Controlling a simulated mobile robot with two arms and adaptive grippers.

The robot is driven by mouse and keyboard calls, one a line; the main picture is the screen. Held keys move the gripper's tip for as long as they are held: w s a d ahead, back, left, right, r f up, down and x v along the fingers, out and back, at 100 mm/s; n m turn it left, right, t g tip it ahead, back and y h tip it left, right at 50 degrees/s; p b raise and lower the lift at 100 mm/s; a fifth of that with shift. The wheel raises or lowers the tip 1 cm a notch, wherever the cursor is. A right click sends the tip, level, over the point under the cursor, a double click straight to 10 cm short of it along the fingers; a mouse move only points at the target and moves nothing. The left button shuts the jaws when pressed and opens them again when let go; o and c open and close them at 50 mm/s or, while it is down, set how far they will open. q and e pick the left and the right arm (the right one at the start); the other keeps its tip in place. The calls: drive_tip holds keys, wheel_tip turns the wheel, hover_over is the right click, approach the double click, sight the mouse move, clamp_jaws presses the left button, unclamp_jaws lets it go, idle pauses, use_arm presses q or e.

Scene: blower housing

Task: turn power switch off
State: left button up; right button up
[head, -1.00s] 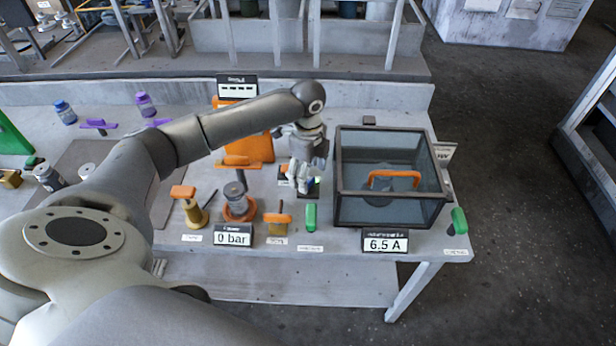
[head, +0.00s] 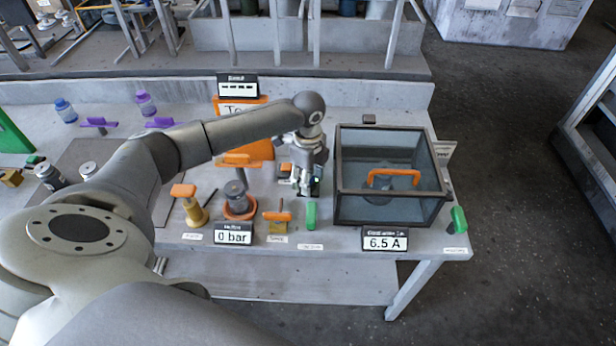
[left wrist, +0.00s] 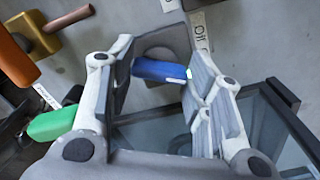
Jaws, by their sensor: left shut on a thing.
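The power switch seems to be the blue handle (left wrist: 160,70) on a dark round base, seen between the fingers in the left wrist view. My left gripper (left wrist: 161,82) is shut on this blue handle. In the head view my left gripper (head: 311,190) points down at the bench, just left of the glass-walled box, and hides most of the switch. A small white label (left wrist: 200,32) lies beside the switch base. My right gripper is not in view.
A dark-framed glass box (head: 390,215) with an orange handle (head: 394,174) inside stands right of the gripper. Its display (head: 385,243) reads 6.5 A. A green handle (head: 311,215) and an orange-handled valve (head: 277,217) stand in front. Another display (head: 233,238) reads 0 bar.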

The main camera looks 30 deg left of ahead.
use_arm(q)
drive_tip(key=shift+r+n+p, duration=0.2)
drive_tip(key=shift+n+p, duration=0.4)
drive_tip(key=shift+p, duration=0.4)
drive_tip(key=n+p, duration=0.6)
drive_tip(key=p, duration=0.2)
drive_tip(key=shift+s+d+n, duration=0.1)
drive_tip(key=shift+n, duration=0.2)
drive_tip(key=shift+n+p, duration=1.1)
drive_tip(key=shift+n, duration=0.1)
drive_tip(key=shift+f+n+p, duration=0.2)
drive_tip(key=shift+n+p, duration=0.5)
drive_tip(key=shift+n, duration=0.2)
drive_tip(key=o, duration=1)
wheel_tip(320, 180, up, 12)
